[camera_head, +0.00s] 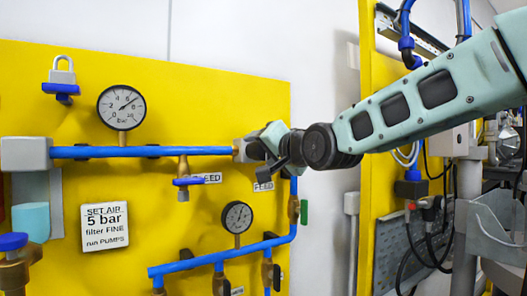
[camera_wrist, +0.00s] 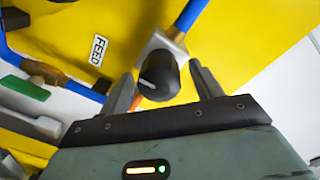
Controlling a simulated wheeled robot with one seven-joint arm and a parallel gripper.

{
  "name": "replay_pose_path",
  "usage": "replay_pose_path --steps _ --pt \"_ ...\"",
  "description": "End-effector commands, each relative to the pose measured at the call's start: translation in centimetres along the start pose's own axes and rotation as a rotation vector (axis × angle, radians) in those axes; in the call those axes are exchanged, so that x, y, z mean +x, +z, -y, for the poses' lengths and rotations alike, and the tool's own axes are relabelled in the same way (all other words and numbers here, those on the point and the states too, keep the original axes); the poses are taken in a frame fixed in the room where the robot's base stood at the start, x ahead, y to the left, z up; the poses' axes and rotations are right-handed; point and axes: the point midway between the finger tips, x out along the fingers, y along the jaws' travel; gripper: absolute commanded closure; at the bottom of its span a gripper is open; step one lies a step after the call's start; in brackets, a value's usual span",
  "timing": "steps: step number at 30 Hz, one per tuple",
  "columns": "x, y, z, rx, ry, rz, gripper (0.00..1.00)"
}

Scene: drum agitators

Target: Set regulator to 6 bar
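The black regulator knob (camera_wrist: 158,76) sits on a grey metal block (camera_wrist: 166,44) at the end of a blue pipe in the wrist view. A thin pale mark shows on the knob. My gripper (camera_wrist: 162,74) is open, one finger on each side of the knob, with gaps visible. In the head view my gripper (camera_head: 268,147) is at the pipe's right end and hides the knob; part of the block (camera_head: 239,151) shows. A large round gauge (camera_head: 122,107) stands above the pipe, its needle pointing to the upper right; the exact value is hard to read.
A white sign (camera_head: 104,227) reads "SET AIR 5 bar filter FINE run PUMPS". A smaller gauge (camera_head: 237,217) stands on the lower blue pipe. A padlock (camera_head: 62,72) and a blue-handled valve (camera_head: 187,181) are on the yellow panel. A green-handled valve (camera_head: 304,211) is below my gripper.

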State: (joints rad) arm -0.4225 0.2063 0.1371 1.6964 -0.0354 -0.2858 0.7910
Motion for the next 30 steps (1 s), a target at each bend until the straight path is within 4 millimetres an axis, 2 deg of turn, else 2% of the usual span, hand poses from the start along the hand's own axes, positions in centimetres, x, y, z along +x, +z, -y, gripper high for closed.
replay_pose_path --steps 6,11,24,30 --pt "-0.3 0.0 0.0 0.0 -0.001 0.0 0.36" --pt "-2.3 0.1 -0.2 -0.001 -0.001 -0.002 0.36" --pt "-11.9 0.1 0.0 -0.003 -0.002 -0.002 0.36" --pt "-15.4 0.1 0.1 -0.002 -0.003 0.0 0.36"
